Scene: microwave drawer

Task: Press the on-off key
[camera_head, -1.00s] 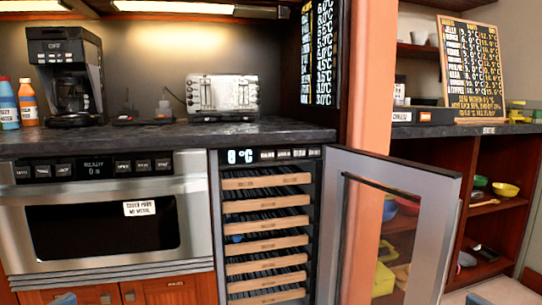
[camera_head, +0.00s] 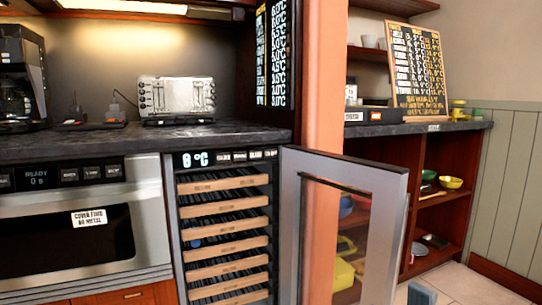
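The microwave drawer (camera_head: 62,244) is at the lower left and is shut. Its black control strip (camera_head: 145,169) shows "READY 0 s" on a small display (camera_head: 38,176), with dark keys on both sides. The wine cooler's panel (camera_head: 224,158) is to the right and reads "0 °C", followed by several small keys. The key labels on both strips are too small to tell which one is the on-off key. Neither of my grippers is in view. A small grey-blue part, likely of my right arm, shows at the bottom right edge.
The wine cooler door (camera_head: 387,235) stands open, jutting out to the right of the slatted racks (camera_head: 222,222). A toaster (camera_head: 177,97) and a coffee maker (camera_head: 20,85) stand on the dark counter (camera_head: 95,143). Open shelves (camera_head: 445,200) are at right, with free floor (camera_head: 470,280) before them.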

